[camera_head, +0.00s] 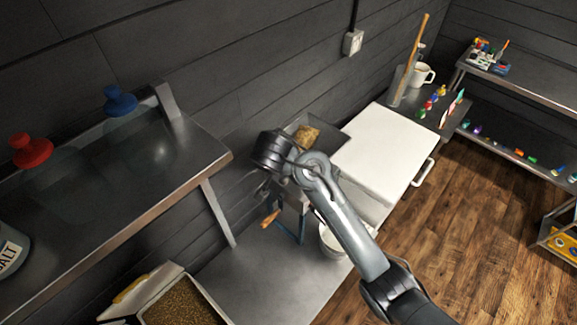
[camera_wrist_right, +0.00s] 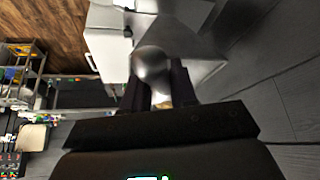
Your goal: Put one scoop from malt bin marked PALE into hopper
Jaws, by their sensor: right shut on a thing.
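In the head view, the hopper (camera_head: 335,129) is a dark grey open tray on a mill with blue legs and a wooden crank handle (camera_head: 269,218). A small tan heap, looking like grain (camera_head: 304,136), shows in it. My right arm reaches in from the lower right, its wrist just in front of the hopper and hiding its near part. In the wrist view, my right gripper (camera_wrist_right: 151,98) is shut on a shiny metal scoop (camera_wrist_right: 152,63); whether the scoop holds grain is unclear. An open malt bin (camera_head: 181,303) full of grain stands at the bottom; no PALE mark is readable.
A white bucket (camera_head: 331,239) stands below the mill. A white chest (camera_head: 382,150) adjoins it on the right. The metal shelf (camera_head: 125,190) at left carries glass jars with red (camera_head: 31,150) and blue (camera_head: 120,99) lids. Wooden floor is free at right.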

